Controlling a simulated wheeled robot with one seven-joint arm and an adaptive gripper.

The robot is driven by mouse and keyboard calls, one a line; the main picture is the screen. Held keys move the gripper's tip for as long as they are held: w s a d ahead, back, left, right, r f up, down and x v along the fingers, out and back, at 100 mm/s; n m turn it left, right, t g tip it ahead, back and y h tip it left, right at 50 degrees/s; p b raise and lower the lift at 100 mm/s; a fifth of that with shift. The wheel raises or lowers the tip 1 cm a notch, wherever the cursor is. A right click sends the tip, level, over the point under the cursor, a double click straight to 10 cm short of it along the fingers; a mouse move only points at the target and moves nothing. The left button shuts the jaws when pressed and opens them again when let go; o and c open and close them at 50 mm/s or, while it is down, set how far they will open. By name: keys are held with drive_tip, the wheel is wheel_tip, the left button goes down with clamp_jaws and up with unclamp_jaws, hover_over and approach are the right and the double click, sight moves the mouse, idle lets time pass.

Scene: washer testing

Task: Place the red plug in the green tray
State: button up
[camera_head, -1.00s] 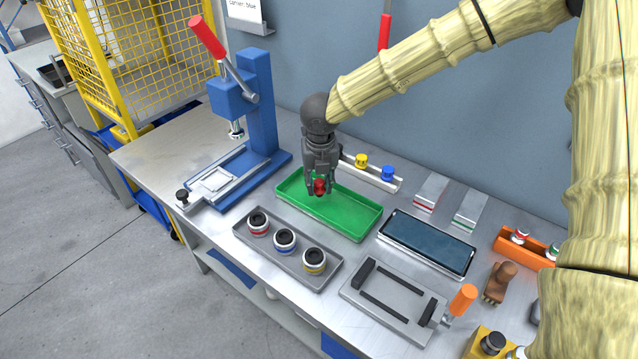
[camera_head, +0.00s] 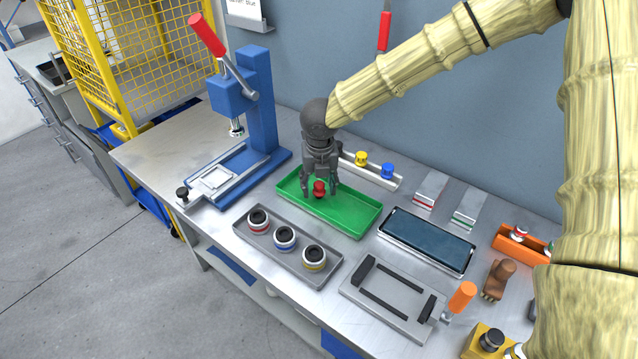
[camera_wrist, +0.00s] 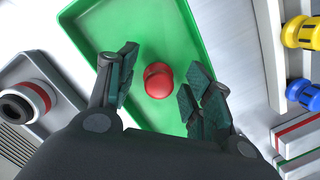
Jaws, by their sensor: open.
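The red plug (camera_head: 319,188) is in the green tray (camera_head: 352,218), towards its left part in the head view. In the wrist view the red plug (camera_wrist: 158,80) shows from above on the floor of the green tray (camera_wrist: 165,30). My gripper (camera_head: 320,190) is above the tray with its fingers on either side of the plug. In the wrist view my gripper (camera_wrist: 160,85) is open, and clear gaps show between the plug and both fingers.
A grey tray (camera_head: 268,245) with several ringed parts is in front of the green tray. A rail behind it bears a yellow plug (camera_head: 361,159) and a blue plug (camera_head: 387,171). A blue press (camera_head: 262,110) stands at left, a dark tablet-like panel (camera_head: 428,240) at right.

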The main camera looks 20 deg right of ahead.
sight(320, 188)
wheel_tip(320, 188, up, 12)
drive_tip(key=s+b, duration=0.1)
drive_tip(key=shift+s+a, duration=0.15)
drive_tip(key=shift+s, duration=0.25)
idle(1.7)
